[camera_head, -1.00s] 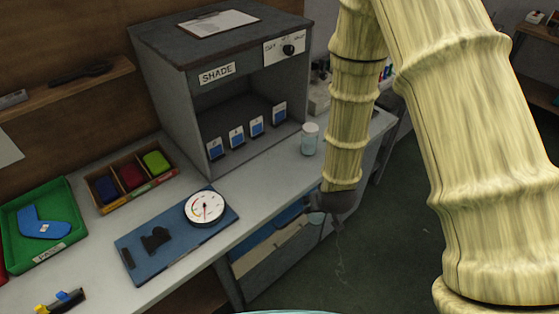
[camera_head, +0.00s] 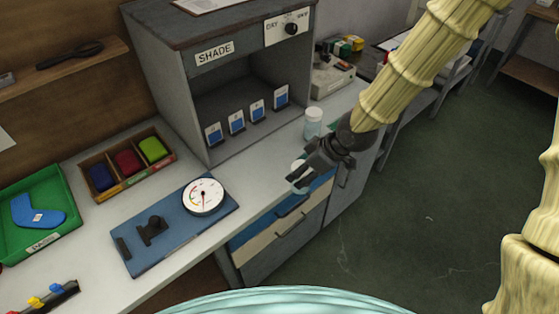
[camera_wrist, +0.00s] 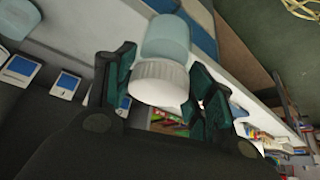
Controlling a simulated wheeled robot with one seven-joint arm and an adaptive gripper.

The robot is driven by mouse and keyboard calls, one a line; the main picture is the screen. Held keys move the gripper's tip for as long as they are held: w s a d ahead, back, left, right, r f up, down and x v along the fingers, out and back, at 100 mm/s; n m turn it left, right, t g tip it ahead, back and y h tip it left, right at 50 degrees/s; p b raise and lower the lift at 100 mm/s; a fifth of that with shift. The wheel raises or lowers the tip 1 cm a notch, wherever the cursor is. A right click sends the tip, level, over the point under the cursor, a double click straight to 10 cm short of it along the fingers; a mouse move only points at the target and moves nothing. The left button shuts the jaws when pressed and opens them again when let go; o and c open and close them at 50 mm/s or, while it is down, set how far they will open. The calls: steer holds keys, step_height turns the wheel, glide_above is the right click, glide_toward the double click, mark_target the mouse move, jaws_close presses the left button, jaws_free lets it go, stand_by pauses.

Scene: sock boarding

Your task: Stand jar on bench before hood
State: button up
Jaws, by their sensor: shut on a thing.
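My gripper (camera_head: 308,170) is shut on a pale blue jar (camera_head: 299,173) with a white lid. In the head view the dark fingers hide part of it. In the wrist view the held jar (camera_wrist: 167,55) sits between the fingers, lid toward the camera. It appears near the bench's front edge, over the blue drawer area; I cannot tell its height. The hood (camera_head: 165,75), a grey box marked SHADE, stands at the back of the bench (camera_head: 262,190), open toward the front.
A second jar (camera_head: 313,123) stands on the bench right of the hood. Several blue cards (camera_head: 237,123) line the hood's opening. A blue board with a dial gauge (camera_head: 203,196) lies left of my gripper. A drawer (camera_head: 290,230) shows below the bench edge.

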steer(key=shift+w+a, duration=0.15)
steer(key=shift+w, duration=0.2)
steer(key=shift+w+a+f+p, duration=0.8)
steer(key=shift+w+a+p, duration=0.3)
steer(key=shift+w+a, duration=0.75)
steer(key=shift+w+a+f+p, duration=0.85)
steer(key=shift+w+a+p, duration=0.2)
steer(key=shift+w+a, duration=0.75)
steer(key=shift+w+a+f+p, duration=0.8)
steer(key=shift+w+a+p, duration=0.3)
steer(key=shift+w+a, duration=0.75)
steer(key=shift+f, duration=0.1)
steer(key=o, duration=1.2)
steer(key=shift+r, duration=0.2)
steer(key=b+v, duration=0.2)
steer(key=v, duration=0.9)
steer(key=shift+s+d+r+b, duration=0.15)
steer(key=shift+d+r+b, duration=0.1)
steer(key=shift+r+b, duration=0.1)
